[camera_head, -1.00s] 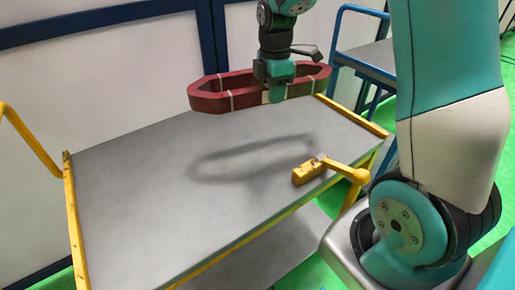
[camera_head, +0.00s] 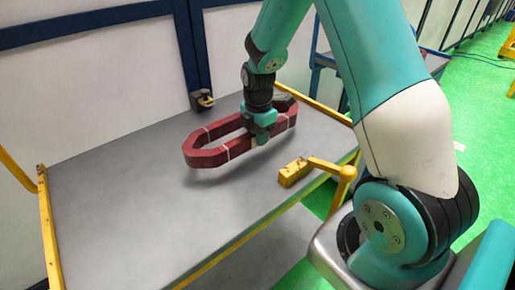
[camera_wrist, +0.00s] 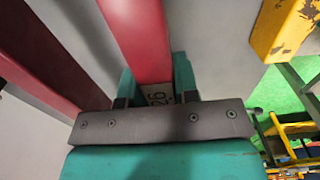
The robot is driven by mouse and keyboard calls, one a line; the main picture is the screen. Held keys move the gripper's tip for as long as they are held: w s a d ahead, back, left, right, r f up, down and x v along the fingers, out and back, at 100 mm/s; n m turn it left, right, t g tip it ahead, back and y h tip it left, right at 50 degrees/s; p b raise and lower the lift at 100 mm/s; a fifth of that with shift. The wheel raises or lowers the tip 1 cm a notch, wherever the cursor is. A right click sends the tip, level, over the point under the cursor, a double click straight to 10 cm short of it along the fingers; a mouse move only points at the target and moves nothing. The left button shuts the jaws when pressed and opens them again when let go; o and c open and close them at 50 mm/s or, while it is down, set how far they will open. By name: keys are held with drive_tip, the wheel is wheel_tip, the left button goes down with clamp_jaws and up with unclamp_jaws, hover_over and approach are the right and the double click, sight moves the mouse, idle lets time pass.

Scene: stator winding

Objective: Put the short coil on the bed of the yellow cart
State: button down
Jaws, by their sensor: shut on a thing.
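The short coil (camera_head: 212,156) is a dark red elongated loop with pale bands. In the head view it hangs just above the grey bed (camera_head: 110,188) of the yellow cart (camera_head: 47,232), with its shadow close beneath it. My gripper (camera_head: 262,137) is shut on the near long side of the coil, toward its right end. In the wrist view the red coil side (camera_wrist: 140,35) runs between my teal fingers (camera_wrist: 157,88), above a small label with figures. Whether the coil touches the bed is hard to tell.
A blue frame (camera_head: 327,62) stands behind on the right. The bed's left part is clear.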

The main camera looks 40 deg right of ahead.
sight(258, 155)
drive_tip(key=shift+f, duration=2.3)
drive_tip(key=shift+f, duration=0.15)
drive_tip(key=c, duration=0.9)
unclamp_jaws()
drive_tip(key=shift+o, duration=0.2)
wheel_tip(258, 155, up, 12)
drive_tip(key=shift+f, duration=0.1)
drive_tip(key=s+a+r+m+y, duration=0.1)
drive_tip(key=s+a+r+m, duration=0.2)
drive_tip(key=s+a+r, duration=0.3)
drive_tip(key=s+a+r+m+y, duration=0.1)
drive_tip(key=s+a+r+m, duration=0.25)
drive_tip(key=a, duration=0.55)
drive_tip(key=s+a+r+m+y, duration=0.2)
drive_tip(key=s+a+m, duration=0.3)
drive_tip(key=s, duration=0.8)
drive_tip(key=shift+s+a+r, duration=0.25)
drive_tip(key=shift+a+r, duration=0.2)
drive_tip(key=shift+a, duration=0.7)
